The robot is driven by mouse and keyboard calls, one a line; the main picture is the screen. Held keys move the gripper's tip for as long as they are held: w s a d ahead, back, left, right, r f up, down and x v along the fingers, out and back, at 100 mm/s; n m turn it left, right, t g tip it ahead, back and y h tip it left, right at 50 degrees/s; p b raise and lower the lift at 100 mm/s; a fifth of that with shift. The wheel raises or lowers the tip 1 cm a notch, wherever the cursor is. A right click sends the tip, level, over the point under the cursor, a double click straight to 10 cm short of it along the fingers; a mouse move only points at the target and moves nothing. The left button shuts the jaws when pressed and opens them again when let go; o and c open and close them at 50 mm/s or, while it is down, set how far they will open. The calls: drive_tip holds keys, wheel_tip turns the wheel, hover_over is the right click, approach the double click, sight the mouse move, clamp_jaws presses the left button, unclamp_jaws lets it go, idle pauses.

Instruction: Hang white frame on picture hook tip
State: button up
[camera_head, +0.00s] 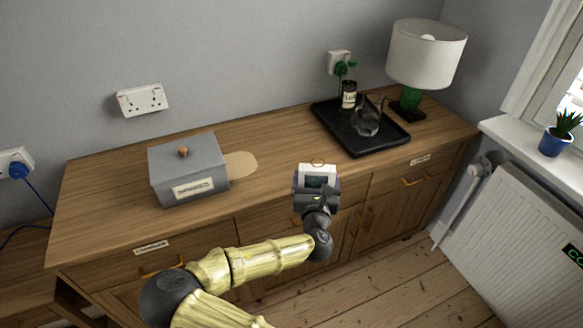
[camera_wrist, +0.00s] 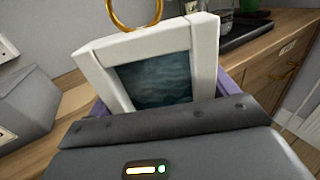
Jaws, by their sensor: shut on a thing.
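The white frame (camera_wrist: 205,52) holds a dark blue-green picture and has a brass ring (camera_wrist: 136,14) at its top edge. My gripper (camera_head: 316,185) is shut on the white frame, which also shows in the head view (camera_head: 317,170), above the front edge of the sideboard. In the wrist view the frame stands up beyond my gripper, slightly tilted. Its lower part is hidden by the gripper body. I see no picture hook in either view.
A grey lidded box (camera_head: 187,168) stands on the wooden sideboard (camera_head: 105,190). A black tray (camera_head: 385,143) holds a bottle (camera_head: 348,96) and a glass jug (camera_head: 366,121). A lamp (camera_head: 426,55) stands at the right end. A radiator (camera_head: 515,215) is below the window sill.

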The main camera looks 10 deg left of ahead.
drive_tip(key=d+f+m+h, duration=0.2)
drive_tip(key=d+f+h, duration=0.1)
drive_tip(key=d, duration=0.6)
drive_tip(key=s+d+f+m+h, duration=0.1)
drive_tip(key=d+f+m+h, duration=0.1)
drive_tip(key=d+f, duration=0.3)
drive_tip(key=d+h, duration=0.1)
drive_tip(key=d, duration=0.3)
drive_tip(key=shift+d+f+g+h, duration=0.2)
drive_tip(key=shift+g+h, duration=0.1)
drive_tip(key=shift+h, duration=0.1)
drive_tip(key=shift+a, duration=0.1)
